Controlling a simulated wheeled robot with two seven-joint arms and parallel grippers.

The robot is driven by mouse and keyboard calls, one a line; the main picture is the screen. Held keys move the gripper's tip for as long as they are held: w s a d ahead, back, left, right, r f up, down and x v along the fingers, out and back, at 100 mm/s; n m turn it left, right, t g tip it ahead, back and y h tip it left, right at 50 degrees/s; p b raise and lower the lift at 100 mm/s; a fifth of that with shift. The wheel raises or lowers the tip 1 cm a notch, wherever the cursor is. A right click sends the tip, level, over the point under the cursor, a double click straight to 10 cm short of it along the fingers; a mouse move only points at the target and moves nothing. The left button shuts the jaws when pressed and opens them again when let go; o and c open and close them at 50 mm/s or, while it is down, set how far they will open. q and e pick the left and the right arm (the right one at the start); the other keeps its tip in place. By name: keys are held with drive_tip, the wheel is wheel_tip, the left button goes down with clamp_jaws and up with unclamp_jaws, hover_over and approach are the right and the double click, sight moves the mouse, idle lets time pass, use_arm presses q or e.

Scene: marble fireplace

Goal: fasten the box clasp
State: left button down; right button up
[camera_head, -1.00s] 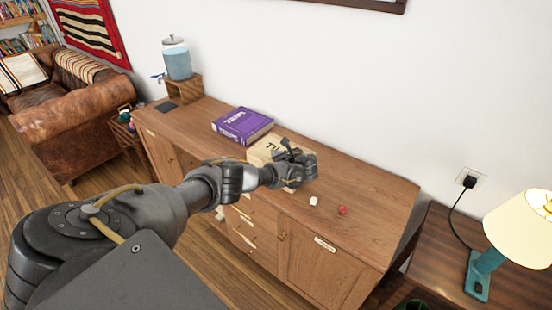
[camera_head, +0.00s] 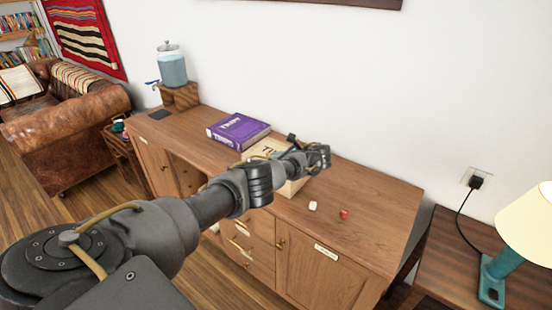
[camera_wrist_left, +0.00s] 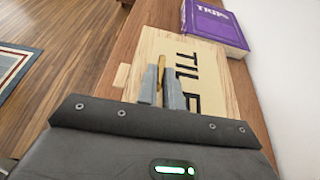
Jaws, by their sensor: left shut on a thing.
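The light wooden box (camera_head: 262,147) with dark lettering sits on the sideboard, mostly hidden behind my left arm in the head view. In the left wrist view the box lid (camera_wrist_left: 205,75) shows clearly, with a small brass clasp (camera_wrist_left: 161,70) near its left edge. My left gripper (camera_wrist_left: 164,80) is over that edge, its two fingers close together and shut on the clasp. In the head view the left gripper (camera_head: 296,142) is at the box, and its fingertips are hard to make out. My right gripper is not in view.
A purple book (camera_head: 238,131) lies beside the box on the wooden sideboard (camera_head: 365,215). A white die (camera_head: 313,206) and a red die (camera_head: 344,214) lie near the front right. A drink dispenser (camera_head: 172,68) stands on a wooden stand at the left. A lamp (camera_head: 495,270) stands at far right.

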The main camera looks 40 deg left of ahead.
use_arm(q)
drive_tip(key=c, duration=1.5)
unclamp_jaws()
drive_tip(key=shift+c, duration=0.2)
drive_tip(key=b+v, duration=0.1)
drive_tip(key=v, duration=0.9)
drive_tip(key=shift+d, duration=0.4)
